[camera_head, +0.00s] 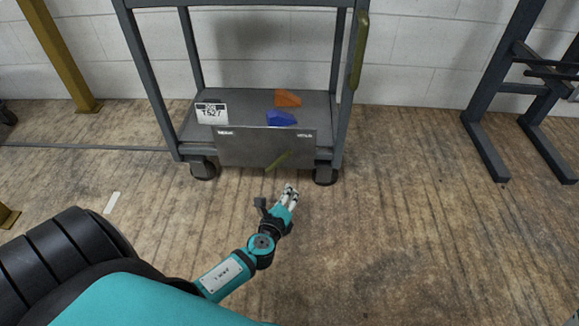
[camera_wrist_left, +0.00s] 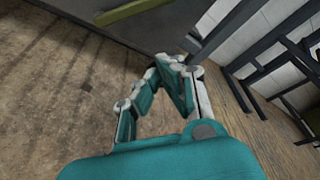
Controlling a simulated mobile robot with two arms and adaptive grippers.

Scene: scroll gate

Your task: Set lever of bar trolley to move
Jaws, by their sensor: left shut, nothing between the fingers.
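The grey bar trolley (camera_head: 237,150) stands against the back wall in the head view. Its front plate carries a small label at each upper corner; I cannot read them. An olive-green lever (camera_head: 279,160) sits at the plate's lower edge, tilted with its right end higher. The lever also shows at the top of the left wrist view (camera_wrist_left: 130,11). My left gripper (camera_head: 291,188) is shut and empty, in front of and a little below the lever, apart from it in the head view. My right gripper is not in view.
An orange block (camera_head: 287,98) and a blue block (camera_head: 281,118) lie on the trolley's lower shelf beside a sign (camera_head: 212,113). An olive handle (camera_head: 359,50) is on its right post. A dark rack (camera_head: 490,150) stands at right. The wooden floor in front is clear.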

